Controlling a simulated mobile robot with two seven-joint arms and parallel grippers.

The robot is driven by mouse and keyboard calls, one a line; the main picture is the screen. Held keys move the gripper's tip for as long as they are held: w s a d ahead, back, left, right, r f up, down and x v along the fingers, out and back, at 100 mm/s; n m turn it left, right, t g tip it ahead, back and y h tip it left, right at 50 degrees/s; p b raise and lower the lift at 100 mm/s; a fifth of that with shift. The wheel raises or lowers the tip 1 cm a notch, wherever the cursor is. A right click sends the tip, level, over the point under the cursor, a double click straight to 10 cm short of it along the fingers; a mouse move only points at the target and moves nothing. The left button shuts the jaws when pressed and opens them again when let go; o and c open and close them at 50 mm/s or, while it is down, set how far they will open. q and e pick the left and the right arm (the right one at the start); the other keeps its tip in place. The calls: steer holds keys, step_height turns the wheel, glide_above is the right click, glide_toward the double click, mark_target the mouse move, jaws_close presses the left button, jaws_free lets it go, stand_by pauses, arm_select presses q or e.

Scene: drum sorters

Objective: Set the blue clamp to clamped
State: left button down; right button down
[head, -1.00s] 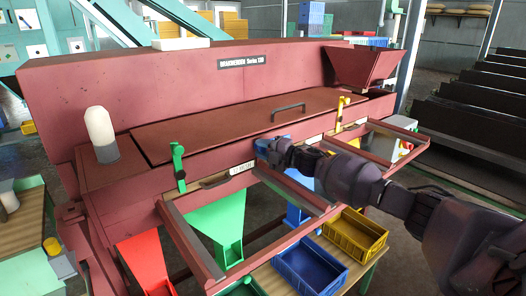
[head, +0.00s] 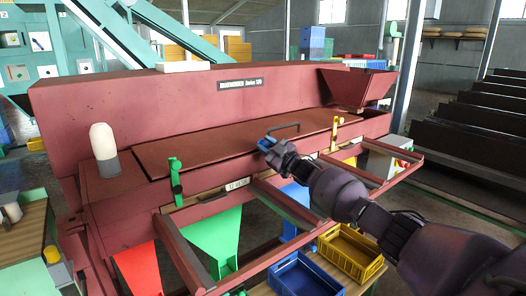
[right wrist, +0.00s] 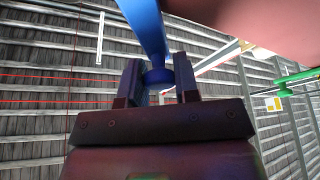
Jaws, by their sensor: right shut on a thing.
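The blue clamp (head: 266,143) is on the front of the red drum sorter (head: 120,196), between the green clamp (head: 175,178) and the yellow clamp (head: 335,132). My right gripper (head: 275,147) is at the blue clamp and covers most of it in the head view. In the right wrist view, the blue clamp's handle (right wrist: 147,25) comes down from the top, and its knob sits between the two fingers of my right gripper (right wrist: 158,82). The gripper is shut on it. My left gripper is not in view.
A black handle (head: 283,128) is on the lid behind the clamp. Red frames stick out at the front, over a green chute (head: 215,238). A blue crate (head: 303,275) and a yellow crate (head: 350,250) stand below. A white-topped post (head: 103,140) stands at the left.

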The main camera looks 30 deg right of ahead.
steer(key=shift+w+d+r+m+t+h+p, duration=0.15)
steer(key=shift+d+r+m+t+h, duration=0.15)
steer(key=shift+d+m+h, duration=0.95)
steer(key=shift+d+r+m+t+h+p, duration=0.1)
steer(key=shift+d+r+m+t+h, duration=0.2)
steer(key=shift+m, duration=1.8)
steer(key=shift+w+d+r+m+t+h+p, duration=0.15)
steer(key=shift+d+m+t+h, duration=0.15)
steer(key=shift+d+m+h, duration=1)
steer(key=shift+s+a+m+y, duration=0.1)
steer(key=shift+a+m+y, duration=0.25)
steer(key=shift+m, duration=0.1)
steer(key=c, duration=0.8)
jaws_free()
steer(key=shift+c, duration=0.2)
steer(key=v, duration=0.7)
steer(key=shift+s, duration=0.25)
steer(key=shift+f, duration=0.15)
